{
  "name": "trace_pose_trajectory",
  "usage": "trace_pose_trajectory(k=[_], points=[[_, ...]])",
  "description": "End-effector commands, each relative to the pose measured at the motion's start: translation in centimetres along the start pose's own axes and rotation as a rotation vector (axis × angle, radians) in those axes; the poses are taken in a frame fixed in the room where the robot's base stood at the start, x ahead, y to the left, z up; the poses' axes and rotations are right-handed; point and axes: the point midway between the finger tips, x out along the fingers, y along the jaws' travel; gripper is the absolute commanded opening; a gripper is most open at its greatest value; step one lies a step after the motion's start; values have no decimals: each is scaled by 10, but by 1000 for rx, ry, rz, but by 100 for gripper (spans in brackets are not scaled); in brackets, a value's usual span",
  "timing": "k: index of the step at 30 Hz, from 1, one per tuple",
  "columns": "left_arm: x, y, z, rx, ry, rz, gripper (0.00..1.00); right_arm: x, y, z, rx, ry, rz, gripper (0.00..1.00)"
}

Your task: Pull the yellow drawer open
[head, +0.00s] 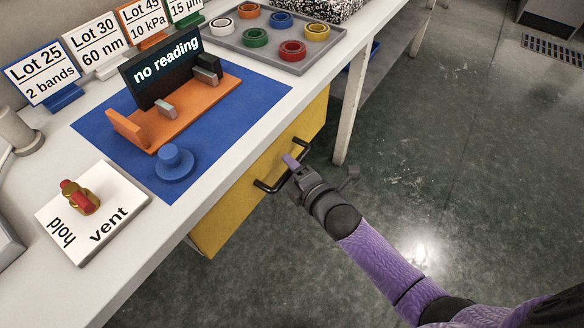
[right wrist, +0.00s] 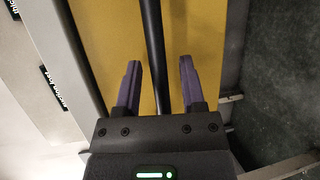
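The yellow drawer (head: 228,213) is under the table's front edge, and no gap shows above its front, so it looks shut. Its black bar handle (head: 263,187) runs along the front. My right gripper (head: 291,165) is at the handle. In the right wrist view, the gripper (right wrist: 157,60) has its two purple fingers apart, one on each side of the black handle (right wrist: 152,22), with a gap to it. The yellow drawer front (right wrist: 205,30) lies behind. My left gripper does not show in either view.
The white table (head: 150,262) carries a blue mat (head: 245,100) with an orange fixture and a "no reading" display (head: 160,70), a hold/vent plate (head: 58,213) and a grey tray (head: 262,50) of coloured rings. A table leg (head: 350,110) stands beyond the drawer. The floor in front is clear.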

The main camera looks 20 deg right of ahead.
Motion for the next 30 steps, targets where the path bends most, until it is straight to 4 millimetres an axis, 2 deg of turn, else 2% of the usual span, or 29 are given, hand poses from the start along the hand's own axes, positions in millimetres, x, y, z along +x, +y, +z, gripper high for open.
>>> trace_pose_trajectory(k=[1, 6, 7, 18, 30], points=[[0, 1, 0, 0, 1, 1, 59, 0, 0, 0, 0, 0, 0, 38], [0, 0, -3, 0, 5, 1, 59, 0, 0, 0, 0, 0, 0, 2], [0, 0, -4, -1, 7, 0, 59, 0, 0, 0, 0, 0, 0, 0], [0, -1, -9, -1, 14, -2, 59, 0, 0, 0, 0, 0, 0, 0], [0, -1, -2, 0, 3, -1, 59, 0, 0, 0, 0, 0, -1, 0]])
